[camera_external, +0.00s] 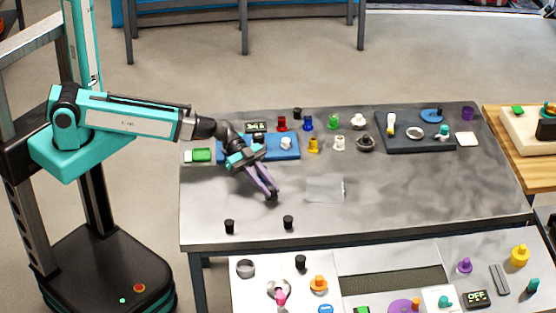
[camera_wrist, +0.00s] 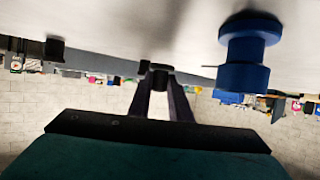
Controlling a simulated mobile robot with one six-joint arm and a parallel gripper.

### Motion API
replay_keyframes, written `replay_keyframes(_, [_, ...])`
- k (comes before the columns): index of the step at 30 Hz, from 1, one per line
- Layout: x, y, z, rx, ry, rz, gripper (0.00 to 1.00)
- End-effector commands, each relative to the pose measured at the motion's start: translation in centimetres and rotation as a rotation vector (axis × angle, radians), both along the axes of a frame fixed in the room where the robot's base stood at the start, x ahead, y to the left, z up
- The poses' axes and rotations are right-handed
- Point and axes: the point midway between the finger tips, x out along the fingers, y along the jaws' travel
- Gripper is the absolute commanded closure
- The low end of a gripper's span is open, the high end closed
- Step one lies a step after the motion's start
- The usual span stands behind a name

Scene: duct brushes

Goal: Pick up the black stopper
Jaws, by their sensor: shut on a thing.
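My gripper (camera_external: 270,193) reaches down over the left part of the grey table, its purple fingers closed together. A small dark piece, which looks like a black stopper (camera_external: 272,198), is at the fingertips. In the wrist view my gripper (camera_wrist: 160,80) is shut on this dark piece (camera_wrist: 159,76); the fingers partly hide it. Other black stoppers stand apart on the table: one at the front left (camera_external: 229,227), one at the front middle (camera_external: 288,222) and one at the back (camera_external: 297,113).
A translucent square piece (camera_external: 325,190) lies right of my gripper. A blue panel (camera_external: 288,154) is behind it, with coloured stoppers to its right. A dark tray (camera_external: 410,145) sits at the back right. The table's right front is clear. A blue piece (camera_wrist: 246,50) looms in the wrist view.

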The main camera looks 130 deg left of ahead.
Motion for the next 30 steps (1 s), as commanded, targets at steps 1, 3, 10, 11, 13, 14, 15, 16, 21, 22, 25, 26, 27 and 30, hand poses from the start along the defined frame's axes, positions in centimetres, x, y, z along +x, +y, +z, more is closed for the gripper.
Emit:
replay_keyframes(1, [0.0, -0.1, 0.5, 0.002, -0.001, 0.000, 1.00])
replay_keyframes(3, [0.0, 0.0, 1.2, 0.003, -0.002, 0.000, 1.00])
replay_keyframes(10, [0.0, 0.0, 3.9, 0.001, -0.002, -0.001, 1.00])
replay_keyframes(11, [0.0, 0.0, 4.3, 0.001, -0.002, -0.001, 1.00])
replay_keyframes(13, [0.0, 0.0, 5.0, 0.003, -0.002, 0.000, 1.00])
replay_keyframes(14, [0.0, 0.0, 5.3, 0.002, -0.001, 0.000, 1.00])
replay_keyframes(15, [0.0, 0.0, 5.7, 0.002, -0.001, 0.000, 1.00])
replay_keyframes(16, [0.0, 0.0, 6.0, 0.002, -0.001, 0.000, 1.00])
replay_keyframes(21, [0.0, 0.0, 7.2, 0.002, 0.000, -0.001, 1.00])
replay_keyframes(22, [0.0, 0.0, 7.4, 0.001, 0.000, 0.000, 1.00])
replay_keyframes(25, [0.0, 0.0, 7.8, 0.000, 0.000, 0.000, 1.00])
replay_keyframes(26, [0.0, 0.0, 7.8, 0.000, 0.000, 0.000, 1.00])
replay_keyframes(27, [0.0, 0.0, 7.9, 0.000, 0.000, 0.000, 1.00])
replay_keyframes(30, [0.0, 0.0, 8.0, 0.000, 0.000, 0.000, 1.00])
